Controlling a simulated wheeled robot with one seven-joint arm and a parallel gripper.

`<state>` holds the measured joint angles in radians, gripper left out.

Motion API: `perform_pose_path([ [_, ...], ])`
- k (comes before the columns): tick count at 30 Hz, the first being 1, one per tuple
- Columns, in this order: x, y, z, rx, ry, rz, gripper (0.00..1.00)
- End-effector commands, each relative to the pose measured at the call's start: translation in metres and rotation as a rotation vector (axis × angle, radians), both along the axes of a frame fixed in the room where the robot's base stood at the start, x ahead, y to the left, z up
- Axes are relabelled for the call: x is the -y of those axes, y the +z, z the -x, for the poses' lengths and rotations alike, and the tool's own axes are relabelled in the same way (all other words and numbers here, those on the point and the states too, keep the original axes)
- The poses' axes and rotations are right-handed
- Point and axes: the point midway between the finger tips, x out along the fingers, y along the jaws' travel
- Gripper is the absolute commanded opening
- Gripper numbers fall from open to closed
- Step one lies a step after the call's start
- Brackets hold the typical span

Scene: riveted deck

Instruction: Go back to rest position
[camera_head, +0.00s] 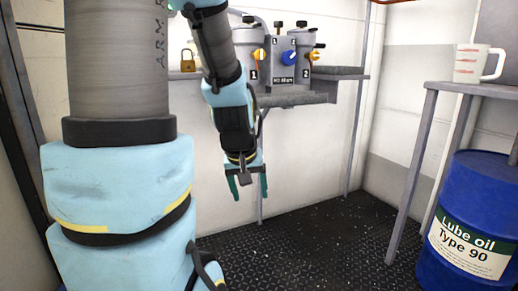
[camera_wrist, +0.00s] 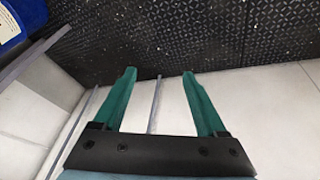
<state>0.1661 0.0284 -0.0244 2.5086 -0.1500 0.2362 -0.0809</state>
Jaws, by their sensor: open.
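My gripper (camera_head: 249,186) hangs from my arm near the middle of the head view, with its green fingers pointing down. The fingers stand apart with nothing between them. In the wrist view my gripper (camera_wrist: 158,85) also shows open and empty, its two green fingers spread against the white wall and dark floor. My large grey and light blue arm links fill the left of the head view and hide what is behind them.
At right, a measuring cup (camera_head: 478,63) stands on a grey table (camera_head: 470,88) above a blue oil drum (camera_head: 473,190). The riveted floor (camera_head: 310,240) between is clear.

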Motion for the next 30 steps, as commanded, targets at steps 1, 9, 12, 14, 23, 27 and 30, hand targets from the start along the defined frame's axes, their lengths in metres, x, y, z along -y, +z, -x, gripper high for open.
perform_pose_path([
  [1,-0.013,-0.008,0.016,-0.055,-0.028,-0.033,0.74],
  [9,-0.045,0.008,0.060,-0.215,-0.125,-0.123,0.74],
  [12,-0.045,0.028,0.060,-0.214,-0.124,-0.122,0.74],
  [14,-0.044,0.042,0.060,-0.214,-0.123,-0.122,0.74],
  [23,-0.044,0.132,0.059,-0.212,-0.122,-0.121,0.74],
  [27,-0.044,0.177,0.059,-0.212,-0.122,-0.121,0.74],
  [30,-0.044,0.209,0.059,-0.212,-0.121,-0.120,0.74],
])
